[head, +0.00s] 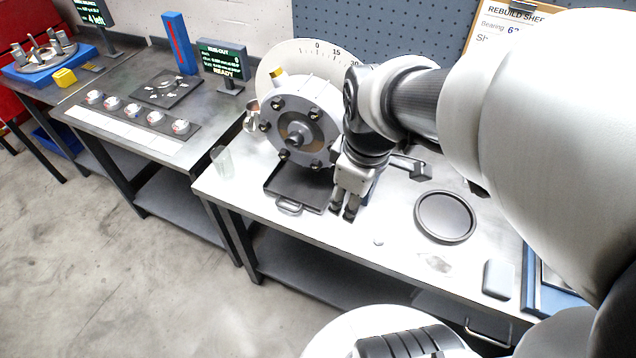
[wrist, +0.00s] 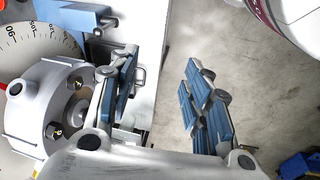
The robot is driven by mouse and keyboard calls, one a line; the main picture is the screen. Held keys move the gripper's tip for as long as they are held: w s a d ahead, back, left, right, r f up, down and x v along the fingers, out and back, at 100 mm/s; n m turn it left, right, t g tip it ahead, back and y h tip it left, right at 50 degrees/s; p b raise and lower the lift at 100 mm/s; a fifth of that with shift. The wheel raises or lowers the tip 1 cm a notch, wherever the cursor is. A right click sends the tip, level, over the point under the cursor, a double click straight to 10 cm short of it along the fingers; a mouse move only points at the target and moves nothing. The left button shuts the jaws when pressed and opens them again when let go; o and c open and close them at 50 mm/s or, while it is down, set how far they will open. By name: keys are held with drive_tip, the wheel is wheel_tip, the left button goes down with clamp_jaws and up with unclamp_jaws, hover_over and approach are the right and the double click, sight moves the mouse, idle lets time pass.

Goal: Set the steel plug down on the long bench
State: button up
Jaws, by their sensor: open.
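My gripper (head: 343,211) is open in the head view, pointing down above the long bench (head: 400,275), just right of the black drip tray. In the wrist view my gripper (wrist: 162,100) shows its two blue-padded fingers wide apart with nothing between them. A small grey round piece (head: 378,242) lies on the bench top, in front and to the right of the gripper. It may be the steel plug, but it is too small to tell.
A round flanged housing (head: 297,135) with a dial plate stands behind the black tray (head: 290,187). It also shows left of the fingers in the wrist view (wrist: 45,110). A clear cup (head: 222,161), a black round dish (head: 445,216) and a grey block (head: 498,279) occupy the bench.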

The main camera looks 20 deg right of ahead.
drive_tip(key=s+a+r+m+t, duration=0.2)
drive_tip(key=s+a+r+m, duration=0.3)
drive_tip(key=s+a+m, duration=0.2)
drive_tip(key=shift+s+a+r+y, duration=0.25)
drive_tip(key=shift+s+a+y, duration=0.15)
drive_tip(key=shift+a, duration=0.2)
drive_tip(key=shift+w, duration=0.1)
idle(0.5)
